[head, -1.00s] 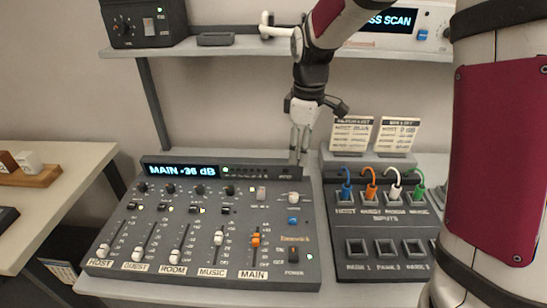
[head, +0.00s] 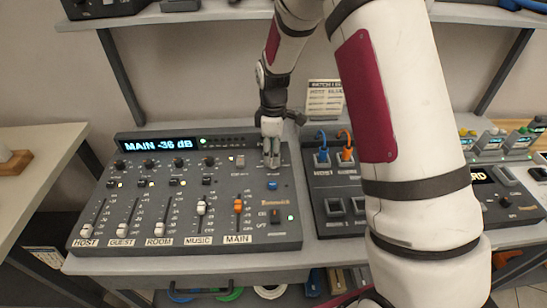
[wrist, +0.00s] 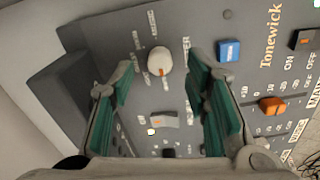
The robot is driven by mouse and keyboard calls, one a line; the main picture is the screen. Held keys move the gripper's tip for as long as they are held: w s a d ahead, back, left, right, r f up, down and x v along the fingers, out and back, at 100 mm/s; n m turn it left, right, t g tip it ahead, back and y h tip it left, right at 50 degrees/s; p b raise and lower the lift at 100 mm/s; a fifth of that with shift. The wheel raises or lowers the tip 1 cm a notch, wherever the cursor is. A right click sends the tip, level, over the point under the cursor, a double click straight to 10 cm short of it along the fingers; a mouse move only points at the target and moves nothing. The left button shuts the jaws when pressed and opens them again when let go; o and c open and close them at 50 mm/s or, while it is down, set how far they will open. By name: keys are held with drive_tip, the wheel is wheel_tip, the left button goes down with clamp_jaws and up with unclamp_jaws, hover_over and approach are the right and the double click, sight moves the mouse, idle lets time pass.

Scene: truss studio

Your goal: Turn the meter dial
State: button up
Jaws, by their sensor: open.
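The meter dial is a round white knob (wrist: 159,60) with an orange mark, on the upper right of the dark mixer (head: 120,228). "METER" lettering runs beside it in the wrist view. My gripper (head: 271,158) points down over that part of the panel and hides most of the dial in the head view. In the wrist view my gripper (wrist: 163,78) has its two green-padded fingers apart, one on each side of the dial, with gaps to both. Whether the fingertips reach down to knob height is unclear. The display (head: 158,145) reads MAIN -36 dB.
A blue button (wrist: 229,50) and a small light switch (wrist: 165,120) sit close to the dial. The orange MAIN fader (head: 239,206) and power switch (head: 275,215) are nearer the front. The patch box (head: 322,190) with plugged cables stands just right. A shelf (head: 220,12) runs above.

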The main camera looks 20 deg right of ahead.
drive_tip(key=shift+f, duration=1.55)
clamp_jaws()
